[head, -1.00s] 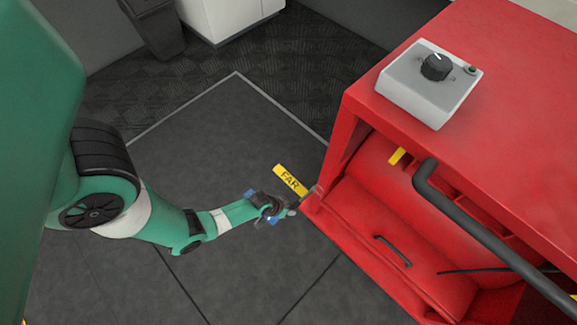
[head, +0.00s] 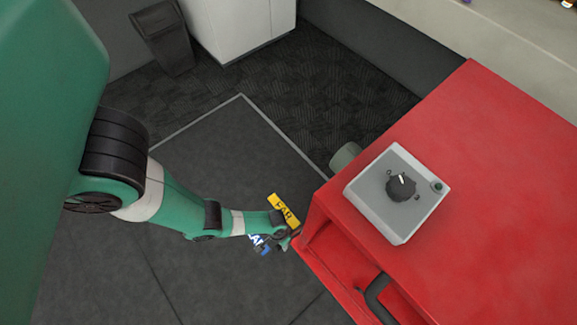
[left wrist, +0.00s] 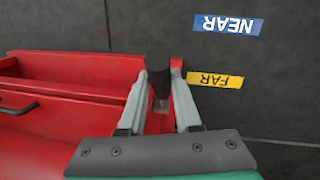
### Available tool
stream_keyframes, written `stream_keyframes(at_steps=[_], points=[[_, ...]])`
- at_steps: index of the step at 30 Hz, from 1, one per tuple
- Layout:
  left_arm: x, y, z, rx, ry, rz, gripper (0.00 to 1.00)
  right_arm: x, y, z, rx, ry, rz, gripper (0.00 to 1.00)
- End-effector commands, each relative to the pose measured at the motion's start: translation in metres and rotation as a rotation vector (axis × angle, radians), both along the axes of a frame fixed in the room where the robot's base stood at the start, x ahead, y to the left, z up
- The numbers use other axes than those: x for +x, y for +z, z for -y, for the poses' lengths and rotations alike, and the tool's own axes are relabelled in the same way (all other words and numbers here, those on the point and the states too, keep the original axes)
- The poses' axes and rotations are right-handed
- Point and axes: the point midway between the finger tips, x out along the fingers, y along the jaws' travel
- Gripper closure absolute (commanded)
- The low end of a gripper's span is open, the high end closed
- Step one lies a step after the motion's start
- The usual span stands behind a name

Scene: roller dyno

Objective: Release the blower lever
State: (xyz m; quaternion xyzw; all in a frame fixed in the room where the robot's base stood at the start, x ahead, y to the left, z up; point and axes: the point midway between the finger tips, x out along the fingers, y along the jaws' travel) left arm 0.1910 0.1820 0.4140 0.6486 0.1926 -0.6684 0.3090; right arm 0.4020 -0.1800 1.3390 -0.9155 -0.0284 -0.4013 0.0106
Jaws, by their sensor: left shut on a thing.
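The blower lever's dark knob (left wrist: 158,72) stands between my left gripper's grey fingers in the left wrist view, beside the red cabinet. My left gripper (left wrist: 160,104) is shut on it. In the head view, my left gripper (head: 291,238) is at the cabinet's near-left corner, and the lever is too small and covered to make out. A yellow FAR label (head: 284,211) and a partly covered blue NEAR label (head: 259,241) lie close by. In the wrist view, the FAR label (left wrist: 215,80) is just right of the knob, and the NEAR label (left wrist: 226,24) is farther up. My right gripper is out of view.
The red cabinet (head: 470,150) fills the right side. A grey control box (head: 398,195) with a black dial sits on top. A dark handle bar (head: 376,297) is at the lower right. A bin (head: 165,40) and white cabinet (head: 240,25) stand behind. Floor around the arm is clear.

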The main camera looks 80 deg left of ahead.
Motion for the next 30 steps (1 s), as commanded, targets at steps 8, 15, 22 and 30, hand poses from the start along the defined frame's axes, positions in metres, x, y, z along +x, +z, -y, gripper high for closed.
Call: stream_keyframes(at_steps=[8,15,22,30], points=[[0.005,0.002,-0.001,0.0,0.002,0.01,0.65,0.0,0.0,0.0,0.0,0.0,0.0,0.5],[0.004,0.001,0.0,0.0,0.002,0.009,0.38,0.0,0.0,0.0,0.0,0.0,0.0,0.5],[0.004,0.004,-0.001,0.0,0.001,0.008,0.38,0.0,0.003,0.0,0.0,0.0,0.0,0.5],[0.002,0.056,-0.008,-0.001,0.002,0.008,0.38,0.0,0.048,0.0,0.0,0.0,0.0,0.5]])
